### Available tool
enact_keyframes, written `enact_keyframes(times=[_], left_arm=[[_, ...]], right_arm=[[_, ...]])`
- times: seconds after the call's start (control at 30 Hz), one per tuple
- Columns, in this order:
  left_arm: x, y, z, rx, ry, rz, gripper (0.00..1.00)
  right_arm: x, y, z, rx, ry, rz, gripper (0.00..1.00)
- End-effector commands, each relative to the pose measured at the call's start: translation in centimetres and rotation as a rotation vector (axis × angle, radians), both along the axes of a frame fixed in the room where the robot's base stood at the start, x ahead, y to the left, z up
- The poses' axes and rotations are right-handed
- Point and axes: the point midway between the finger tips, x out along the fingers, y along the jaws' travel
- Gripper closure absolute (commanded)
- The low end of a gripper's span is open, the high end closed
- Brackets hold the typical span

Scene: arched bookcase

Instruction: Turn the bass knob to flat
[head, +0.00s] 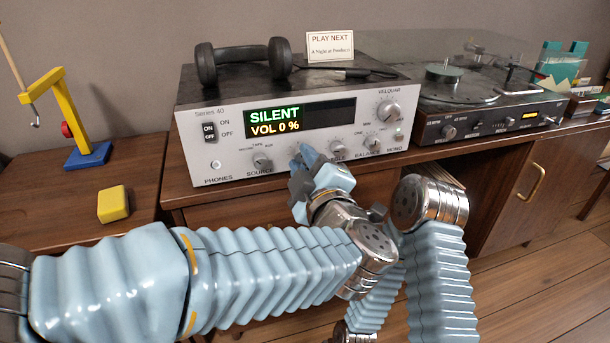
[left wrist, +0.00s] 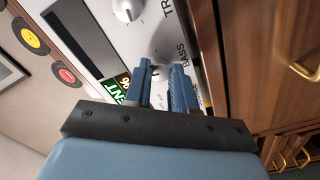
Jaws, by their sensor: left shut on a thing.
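The silver amplifier (head: 225,150) stands on the wooden cabinet, and its display (head: 275,122) reads SILENT, VOL 0 %. My left gripper (head: 306,160) is at the lower middle of its front panel and hides the bass knob in the head view. In the left wrist view the BASS label (left wrist: 184,54) is beside the fingers. The bass knob (left wrist: 163,44) shows partly at the fingertips, and my left gripper (left wrist: 165,75) is shut on it. Its pointer cannot be read. My right gripper is not seen.
The source knob (head: 262,161) is left of my gripper, the treble knob (head: 338,152) and balance knob (head: 372,144) close on its right. A turntable (head: 480,90) stands right; a yellow block (head: 113,204) lies left.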

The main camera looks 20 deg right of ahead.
Motion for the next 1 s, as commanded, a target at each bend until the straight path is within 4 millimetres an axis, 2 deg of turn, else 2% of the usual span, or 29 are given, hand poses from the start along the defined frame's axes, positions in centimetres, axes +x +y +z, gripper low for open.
enact_keyframes(times=[0.03,0.23,0.83,0.87,1.0], left_arm=[[-0.1,0.0,-0.4,-0.024,0.002,-0.001,1.0],[0.0,0.0,-0.3,-0.1,0.0,0.0,1.0],[-0.1,0.0,-0.2,-0.135,-0.001,0.0,1.0],[-0.1,0.0,-0.2,-0.135,-0.001,0.0,0.72],[0.0,0.0,-0.1,-0.135,-0.002,-0.001,0.51]], right_arm=[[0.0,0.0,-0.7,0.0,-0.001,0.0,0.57],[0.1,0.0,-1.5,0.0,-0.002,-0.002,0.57],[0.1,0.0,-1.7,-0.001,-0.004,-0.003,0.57],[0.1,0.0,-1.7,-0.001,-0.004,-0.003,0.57],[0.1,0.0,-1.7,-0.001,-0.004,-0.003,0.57]])
